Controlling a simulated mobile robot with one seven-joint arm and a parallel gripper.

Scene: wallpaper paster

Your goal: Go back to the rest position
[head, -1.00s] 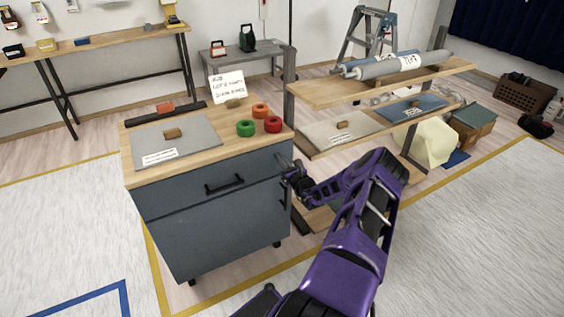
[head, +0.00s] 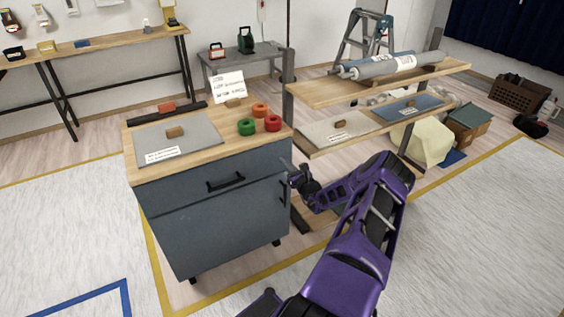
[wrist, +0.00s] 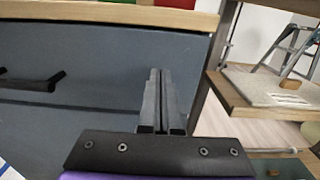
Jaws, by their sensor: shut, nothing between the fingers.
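My gripper (head: 287,168) is at the right front corner of the grey-blue cabinet (head: 215,230), below its wooden top. In the wrist view the two fingers of my gripper (wrist: 158,100) are pressed together with nothing between them. They point at the cabinet's front (wrist: 95,105), to the right of a black drawer handle (wrist: 32,82). I cannot tell whether the fingertips touch the cabinet.
Red, green and orange tape rolls (head: 272,123) and a grey board (head: 185,135) lie on the cabinet top. A wooden shelf rack (head: 310,92) with grey rolls (head: 385,66) stands close on the right. Open floor (head: 480,240) lies to the right front.

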